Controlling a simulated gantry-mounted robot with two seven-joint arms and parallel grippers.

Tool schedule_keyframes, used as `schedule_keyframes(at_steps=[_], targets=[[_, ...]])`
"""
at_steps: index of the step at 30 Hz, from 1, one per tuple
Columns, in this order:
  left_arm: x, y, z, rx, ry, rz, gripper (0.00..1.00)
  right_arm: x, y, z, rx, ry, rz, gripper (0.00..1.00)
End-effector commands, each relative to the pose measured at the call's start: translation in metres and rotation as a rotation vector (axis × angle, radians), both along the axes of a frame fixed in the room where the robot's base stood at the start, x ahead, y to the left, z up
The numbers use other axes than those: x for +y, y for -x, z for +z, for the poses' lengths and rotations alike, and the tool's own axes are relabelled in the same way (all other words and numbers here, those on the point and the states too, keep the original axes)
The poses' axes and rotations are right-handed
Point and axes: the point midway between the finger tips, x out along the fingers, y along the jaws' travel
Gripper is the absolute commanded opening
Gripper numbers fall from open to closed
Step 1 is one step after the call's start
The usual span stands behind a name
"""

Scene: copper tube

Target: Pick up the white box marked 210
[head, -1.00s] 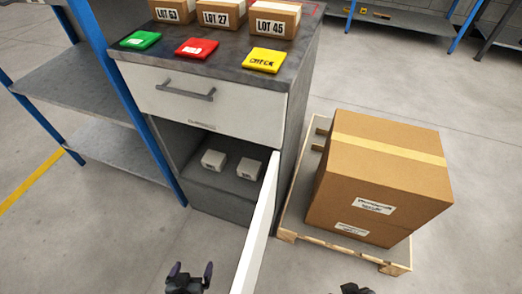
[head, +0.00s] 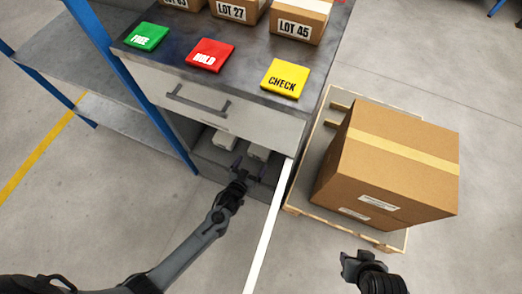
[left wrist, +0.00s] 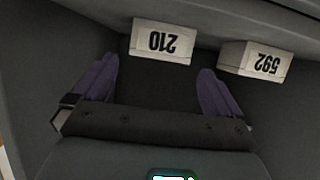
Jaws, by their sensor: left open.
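The white box marked 210 (left wrist: 162,40) sits inside the dark lower compartment, straight ahead of my left gripper in the left wrist view, its label upside down there. In the head view it appears to be the right one of two pale boxes (head: 258,152), label unreadable. My left gripper (head: 249,168) reaches into the compartment opening, just in front of it. In the left wrist view the purple fingers (left wrist: 158,75) are apart, with nothing between them. My right gripper (head: 360,265) is at the lower right, away from the box; its jaw opening is unclear.
The open white door (head: 268,235) is close right of my left gripper. The drawer front (head: 215,105) overhangs above. A large carton (head: 390,165) sits on a pallet at the right.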

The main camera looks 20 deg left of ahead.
Motion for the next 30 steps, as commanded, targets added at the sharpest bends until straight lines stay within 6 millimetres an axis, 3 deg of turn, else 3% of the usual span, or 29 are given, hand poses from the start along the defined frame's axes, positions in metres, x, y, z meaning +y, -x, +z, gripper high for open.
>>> schedule_keyframes(at_steps=[8, 21, 30], targets=[[-0.001, -0.015, -0.008, 0.001, 0.001, 0.0, 1.0, 0.003, -0.004, -0.009, -0.01, -0.009, -0.003, 0.43], [-0.003, -0.058, -0.021, 0.0, 0.0, 0.0, 1.0, 0.004, -0.003, -0.047, -0.007, -0.014, -0.006, 0.43], [-0.003, -0.061, -0.021, 0.002, 0.0, -0.001, 1.0, 0.004, -0.003, -0.047, -0.008, -0.014, -0.006, 0.43]])
